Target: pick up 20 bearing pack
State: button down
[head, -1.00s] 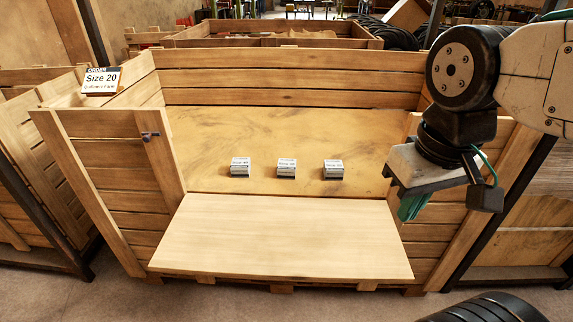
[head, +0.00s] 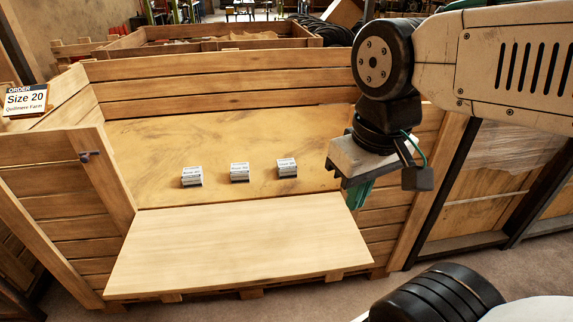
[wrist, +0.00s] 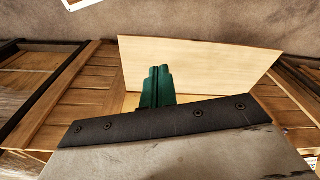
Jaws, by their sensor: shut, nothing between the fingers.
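Three small white-and-grey bearing packs stand in a row inside the wooden crate in the head view: a left pack (head: 192,176), a middle pack (head: 240,172) and a right pack (head: 287,168). Their labels are too small to read surely. An order card (head: 25,100) at the crate's left reads Size 20. My gripper (head: 358,194) hangs at the right side of the crate, right of the packs and apart from them. Its green fingers (wrist: 158,86) are together and empty in the wrist view. No pack shows in the wrist view.
The wooden crate (head: 210,70) has slatted sides and a lowered front board (head: 235,245), which is bare. It also shows in the wrist view (wrist: 200,62). A dark post and wrapped goods stand to the right. More crates stand behind.

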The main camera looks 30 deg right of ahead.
aim_at(286, 168)
jog(key=u, duration=3.15)
jog(key=k, duration=1.6)
jog(key=z, duration=2.4)
jog(key=i, duration=0.5)
jog(key=z, duration=0.15)
